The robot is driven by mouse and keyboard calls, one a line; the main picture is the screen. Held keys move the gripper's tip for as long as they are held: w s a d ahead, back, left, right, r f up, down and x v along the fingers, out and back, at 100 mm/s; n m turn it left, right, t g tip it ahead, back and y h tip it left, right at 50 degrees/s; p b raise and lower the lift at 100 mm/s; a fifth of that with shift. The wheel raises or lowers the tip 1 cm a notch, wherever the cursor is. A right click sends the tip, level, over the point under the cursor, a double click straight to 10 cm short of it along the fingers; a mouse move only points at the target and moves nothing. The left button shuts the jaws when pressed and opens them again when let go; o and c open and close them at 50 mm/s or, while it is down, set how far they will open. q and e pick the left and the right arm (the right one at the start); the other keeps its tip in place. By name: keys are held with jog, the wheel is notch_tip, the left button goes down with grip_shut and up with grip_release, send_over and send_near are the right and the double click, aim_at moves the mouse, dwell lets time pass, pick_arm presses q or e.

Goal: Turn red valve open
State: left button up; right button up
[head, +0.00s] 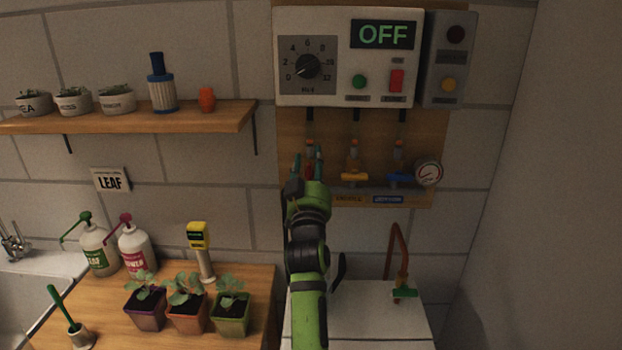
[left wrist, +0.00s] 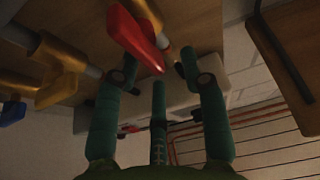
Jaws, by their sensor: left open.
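The red valve's handle (left wrist: 138,38) shows large in the left wrist view, near the top, on its brass fitting. In the head view the red valve (head: 309,172) is mostly hidden behind my left gripper (head: 307,165), at the left of the wooden valve board (head: 436,128). My left gripper also shows in the left wrist view (left wrist: 160,85), its green fingers spread apart and empty. The red handle lies between or just beyond the fingertips; I cannot tell whether they touch it. My right gripper is in neither view.
A yellow valve (head: 354,177) and a blue valve (head: 400,178) sit to the right, then a gauge (head: 428,173). A control box (head: 347,95) reading OFF hangs above. A wooden shelf (head: 180,118) is at left. Potted seedlings (head: 187,314) stand below on the bench.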

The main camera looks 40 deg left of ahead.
pick_arm(q)
notch_tip(320, 180, up, 6)
jog(key=shift+r, duration=0.1)
dwell(0.7)
